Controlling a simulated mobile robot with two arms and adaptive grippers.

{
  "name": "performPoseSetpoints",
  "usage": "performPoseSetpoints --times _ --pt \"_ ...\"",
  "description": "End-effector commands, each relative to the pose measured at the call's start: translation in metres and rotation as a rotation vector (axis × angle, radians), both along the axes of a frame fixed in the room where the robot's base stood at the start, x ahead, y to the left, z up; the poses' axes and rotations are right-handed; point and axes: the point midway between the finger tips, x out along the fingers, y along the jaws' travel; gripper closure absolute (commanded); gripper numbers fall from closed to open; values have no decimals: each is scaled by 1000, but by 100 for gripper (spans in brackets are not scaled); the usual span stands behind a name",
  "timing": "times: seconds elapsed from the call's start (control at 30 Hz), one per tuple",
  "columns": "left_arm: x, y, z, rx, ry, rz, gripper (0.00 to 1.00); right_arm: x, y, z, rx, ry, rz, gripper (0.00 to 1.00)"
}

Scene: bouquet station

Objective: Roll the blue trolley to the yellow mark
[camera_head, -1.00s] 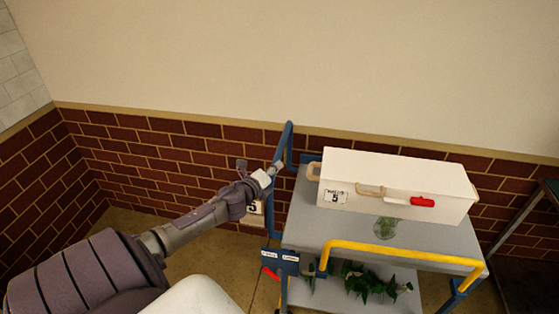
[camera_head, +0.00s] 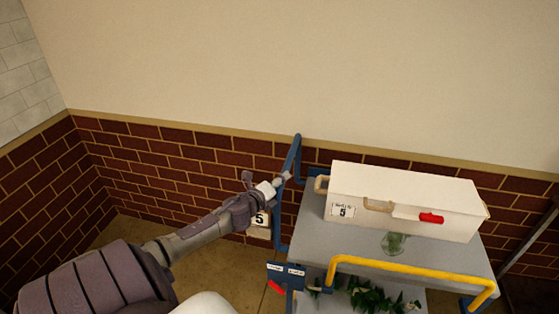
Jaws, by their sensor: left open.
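The blue trolley has grey shelves (camera_head: 360,239), a tall blue handle (camera_head: 295,155) at its left end and a yellow rail (camera_head: 410,268) along its near side. My left gripper (camera_head: 282,180) is open at the left side of the blue handle. I cannot tell whether its fingers straddle the bar or only sit beside it. My right gripper is not in view. No yellow mark on the floor shows.
A long white box (camera_head: 400,198) with a red tag stands on the trolley's top shelf, by a glass vase (camera_head: 394,243). Leafy stems (camera_head: 372,297) lie below. A brick wall (camera_head: 160,160) runs close behind. Some floor (camera_head: 225,263) is clear at left.

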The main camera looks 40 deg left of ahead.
Motion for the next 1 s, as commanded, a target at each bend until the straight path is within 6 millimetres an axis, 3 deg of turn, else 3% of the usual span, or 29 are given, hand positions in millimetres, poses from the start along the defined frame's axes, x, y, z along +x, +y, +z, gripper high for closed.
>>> performPoseSetpoints --times 0.27,0.7,1.0 --pt "-11 -4 1 -1 2 -3 48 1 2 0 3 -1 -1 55" --pt "-87 -19 17 -3 3 -1 48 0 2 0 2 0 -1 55" --pt "-114 -24 24 -2 0 1 48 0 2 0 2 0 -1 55"
